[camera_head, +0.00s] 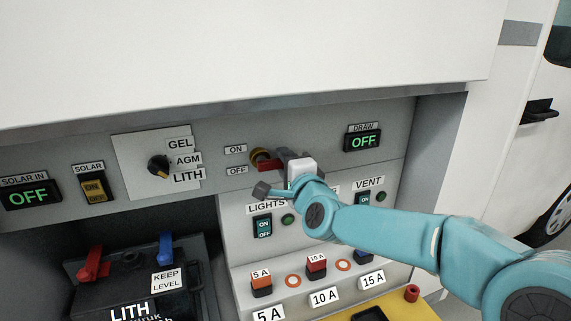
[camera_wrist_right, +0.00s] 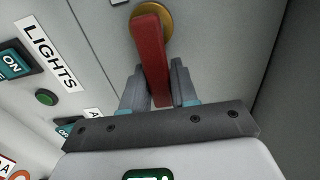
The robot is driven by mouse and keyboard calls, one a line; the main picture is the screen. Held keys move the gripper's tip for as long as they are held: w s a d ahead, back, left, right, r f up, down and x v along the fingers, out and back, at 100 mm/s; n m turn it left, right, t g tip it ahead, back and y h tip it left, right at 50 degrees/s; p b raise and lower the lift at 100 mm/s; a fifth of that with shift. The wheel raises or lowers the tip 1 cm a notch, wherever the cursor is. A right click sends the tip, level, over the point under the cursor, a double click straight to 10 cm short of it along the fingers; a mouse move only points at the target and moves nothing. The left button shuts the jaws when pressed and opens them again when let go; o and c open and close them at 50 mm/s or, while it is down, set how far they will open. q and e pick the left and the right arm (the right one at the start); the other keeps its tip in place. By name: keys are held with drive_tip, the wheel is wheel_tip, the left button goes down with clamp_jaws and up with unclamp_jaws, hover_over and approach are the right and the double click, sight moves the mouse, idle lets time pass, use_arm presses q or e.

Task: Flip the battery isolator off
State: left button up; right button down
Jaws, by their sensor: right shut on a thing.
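The battery isolator is a red lever on a round brass-coloured base, on the grey panel beside the ON and OFF labels. In the head view its red lever (camera_head: 268,165) shows just left of my right gripper (camera_head: 279,162), which partly hides it. In the right wrist view the red lever (camera_wrist_right: 150,58) runs down from its base between the two grey fingers of my right gripper (camera_wrist_right: 158,85). The fingers are shut on the lever. My left gripper is in neither view.
The DRAW display (camera_head: 363,142) reads OFF and the SOLAR IN display (camera_head: 30,195) reads OFF. A rotary selector (camera_head: 159,167) points near LITH. A battery (camera_head: 140,275) stands in the lower left bay.

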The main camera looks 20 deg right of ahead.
drive_tip(key=c, duration=1)
unclamp_jaws()
drive_tip(key=shift+a, duration=0.1)
drive_tip(key=shift+o, duration=0.2)
drive_tip(key=s+b, duration=0.1)
drive_tip(key=s, duration=1.5)
drive_tip(key=shift+s+d+b, duration=0.15)
drive_tip(key=shift+d+b, duration=0.15)
drive_tip(key=shift+b, duration=0.1)
